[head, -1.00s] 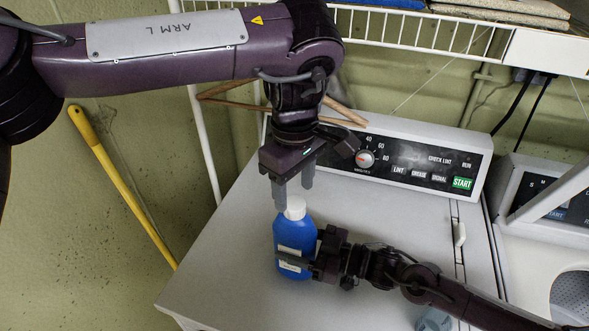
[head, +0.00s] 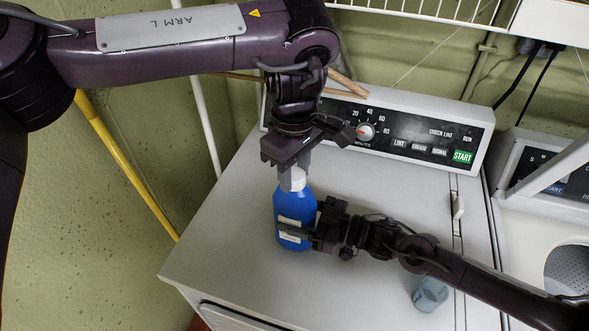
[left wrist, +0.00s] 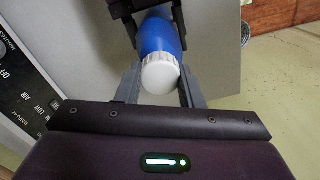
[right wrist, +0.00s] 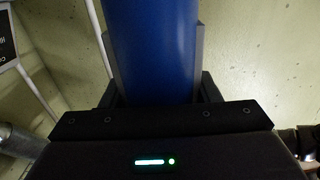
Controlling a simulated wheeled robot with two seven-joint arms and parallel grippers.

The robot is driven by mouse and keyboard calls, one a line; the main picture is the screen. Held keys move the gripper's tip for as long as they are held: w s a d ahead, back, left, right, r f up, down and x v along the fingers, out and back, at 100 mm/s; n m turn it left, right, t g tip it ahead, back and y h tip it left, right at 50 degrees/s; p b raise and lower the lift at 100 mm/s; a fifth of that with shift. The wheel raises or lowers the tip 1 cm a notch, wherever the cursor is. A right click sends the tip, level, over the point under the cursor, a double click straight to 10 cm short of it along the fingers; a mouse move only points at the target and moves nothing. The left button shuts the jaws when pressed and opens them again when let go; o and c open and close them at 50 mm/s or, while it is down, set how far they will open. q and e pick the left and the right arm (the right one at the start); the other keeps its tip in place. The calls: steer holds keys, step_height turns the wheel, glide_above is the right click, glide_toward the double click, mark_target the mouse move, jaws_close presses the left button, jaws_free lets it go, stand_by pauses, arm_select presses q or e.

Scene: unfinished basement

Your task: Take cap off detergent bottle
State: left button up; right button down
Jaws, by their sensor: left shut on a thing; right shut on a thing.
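The blue detergent bottle (head: 291,212) stands upright on the white dryer top and has a white label. Its white cap (head: 298,183) is on the neck; the cap also shows in the left wrist view (left wrist: 160,74). My left gripper (head: 293,180) comes down from above with its fingers on both sides of the cap, shut on it. My right gripper (head: 296,232) is shut around the bottle's body from the right. In the right wrist view the blue body (right wrist: 150,50) fills the space between the fingers; the cap is out of that view.
The dryer (head: 235,215) has a control panel (head: 415,135) with a dial at its back. A bluish cup (head: 430,294) stands at the front right, near my right arm. A yellow pole (head: 125,165) leans at the left. A wire shelf (head: 430,12) hangs above the back.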

arm_select(q)
steer(key=n, duration=0.6)
steer(key=shift+n, duration=0.3)
steer(key=n, duration=1)
steer(key=shift+n, duration=0.3)
steer(key=n, duration=0.4)
steer(key=shift+r, duration=0.1)
steer(key=n, duration=0.6)
steer(key=shift+d+n, duration=0.1)
steer(key=shift+n, duration=0.2)
steer(key=n, duration=1.2)
steer(key=shift+n, duration=0.3)
steer(key=n, duration=1.3)
steer(key=shift+w, duration=0.1)
steer(key=shift+r, duration=0.25)
steer(key=shift+r, duration=0.9)
